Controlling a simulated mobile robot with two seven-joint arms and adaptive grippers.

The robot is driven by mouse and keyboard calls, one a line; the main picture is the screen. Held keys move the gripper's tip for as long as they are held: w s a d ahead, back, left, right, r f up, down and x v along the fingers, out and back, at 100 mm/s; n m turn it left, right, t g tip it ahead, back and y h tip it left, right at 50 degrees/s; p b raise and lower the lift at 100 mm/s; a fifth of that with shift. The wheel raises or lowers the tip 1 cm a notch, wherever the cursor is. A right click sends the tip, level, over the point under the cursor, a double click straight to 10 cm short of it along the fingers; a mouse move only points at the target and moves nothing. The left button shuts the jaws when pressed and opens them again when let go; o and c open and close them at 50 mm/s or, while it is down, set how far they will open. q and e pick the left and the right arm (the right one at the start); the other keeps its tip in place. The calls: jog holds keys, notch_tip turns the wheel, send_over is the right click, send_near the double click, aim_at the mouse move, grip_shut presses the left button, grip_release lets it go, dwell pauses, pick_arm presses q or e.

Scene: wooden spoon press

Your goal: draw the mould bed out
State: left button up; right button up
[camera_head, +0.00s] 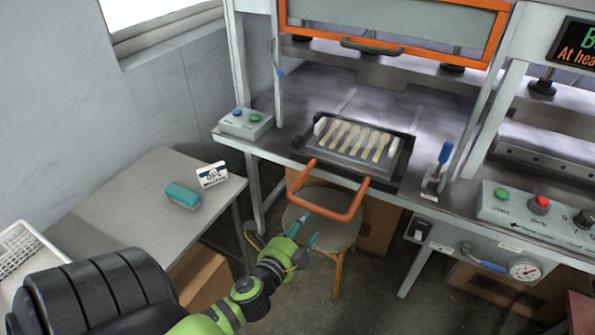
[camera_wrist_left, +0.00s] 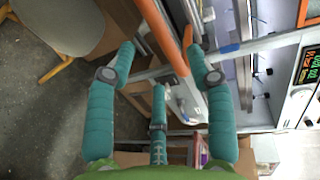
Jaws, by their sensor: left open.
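The mould bed (camera_head: 398,166) is a dark tray holding several pale wooden spoons in a row. It lies at the front of the press table, under the raised orange-framed guard. Its orange U-shaped handle (camera_head: 328,213) sticks out past the table edge, over a stool. My left gripper (camera_head: 317,228) is open and empty at the handle's front bar. In the left wrist view, the handle (camera_wrist_left: 165,38) runs between the spread teal fingers of the left gripper (camera_wrist_left: 160,62); whether they touch it I cannot tell. My right gripper is not in view.
A round stool (camera_head: 335,233) stands below the handle. A side table (camera_head: 110,215) at left carries a teal block (camera_head: 183,197) and a small sign (camera_head: 212,175). A blue-handled lever (camera_head: 444,153) stands right of the bed. A button box (camera_head: 246,122) sits at the table's left corner.

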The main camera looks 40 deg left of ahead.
pick_arm(q)
jog(key=shift+v, duration=1.35)
jog(key=s+d+f+n+g+h, duration=0.1)
jog(key=s+f+n+g, duration=0.2)
jog(key=f, duration=0.7)
jog(key=s+d+f+n+g+h, duration=0.15)
jog(key=s+f, duration=0.35)
jog(key=f, duration=0.5)
jog(key=s+d+f+n+g, duration=0.2)
jog(key=s+f+g, duration=0.15)
jog(key=f, duration=0.65)
jog(key=s+d+f+n+g, duration=0.2)
jog(key=s+f, duration=0.4)
jog(key=s, duration=0.4)
jog(key=s+d+f+n+g+h, duration=0.1)
jog(key=s+d+f+n+g, duration=0.1)
jog(key=s+f+n+g, duration=0.2)
jog(key=s+f, duration=0.3)
jog(key=s, duration=0.3)
jog(key=shift+s+d+f, duration=0.25)
jog(key=shift+d, duration=0.1)
